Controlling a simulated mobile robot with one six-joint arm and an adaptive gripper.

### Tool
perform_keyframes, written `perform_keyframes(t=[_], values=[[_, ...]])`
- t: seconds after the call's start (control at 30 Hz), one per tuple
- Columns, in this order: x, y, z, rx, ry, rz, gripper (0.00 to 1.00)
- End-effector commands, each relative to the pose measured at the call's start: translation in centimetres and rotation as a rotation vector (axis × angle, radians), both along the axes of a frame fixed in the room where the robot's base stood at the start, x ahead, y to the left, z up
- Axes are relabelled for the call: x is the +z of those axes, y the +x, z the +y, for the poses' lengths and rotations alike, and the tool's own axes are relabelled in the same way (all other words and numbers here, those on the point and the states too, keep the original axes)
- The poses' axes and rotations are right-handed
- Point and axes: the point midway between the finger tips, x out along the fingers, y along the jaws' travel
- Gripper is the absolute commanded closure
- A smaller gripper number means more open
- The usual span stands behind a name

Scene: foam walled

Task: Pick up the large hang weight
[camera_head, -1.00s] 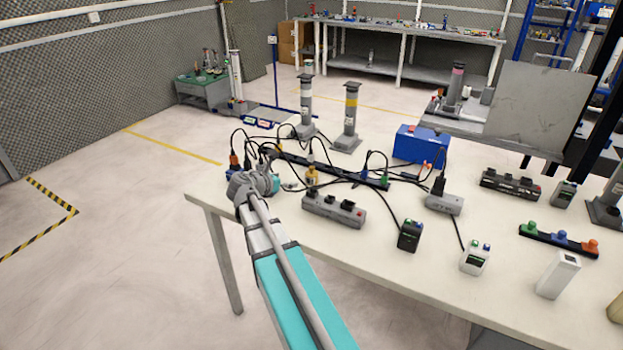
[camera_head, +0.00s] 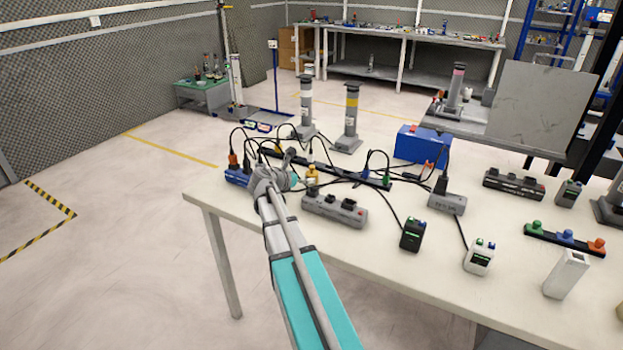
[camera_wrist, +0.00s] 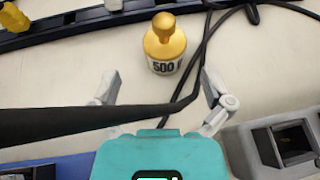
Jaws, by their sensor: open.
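The large hang weight (camera_wrist: 165,46) is a gold-coloured weight with a round knob and a "500" label. It stands upright on the table in the wrist view, and also shows small beside my wrist in the head view (camera_head: 312,176). My gripper (camera_wrist: 160,86) is open and empty, with one finger on each side of the picture. The weight lies beyond the fingertips, roughly centred between them and not touched. A thick black cable (camera_wrist: 80,121) crosses the wrist view in front of the gripper. In the head view the fingers are mostly hidden by my wrist.
A grey power strip (camera_head: 335,209) lies right of my wrist, and a long black strip (camera_head: 330,170) lies behind the weight. Black cables loop around the area. A blue box (camera_head: 422,146) and grey posts (camera_head: 351,120) stand farther back.

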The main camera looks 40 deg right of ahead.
Motion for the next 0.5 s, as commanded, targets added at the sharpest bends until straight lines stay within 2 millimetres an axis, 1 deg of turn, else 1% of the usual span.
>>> perform_keyframes(t=[0.13,0.27,0.5], values=[[-0.1,0.0,-0.1,0.0,0.0,0.0,0.0],[-0.5,0.1,-0.9,-0.001,0.0,-0.001,0.0],[-1.5,0.4,-3.5,-0.002,0.0,0.001,0.0]])
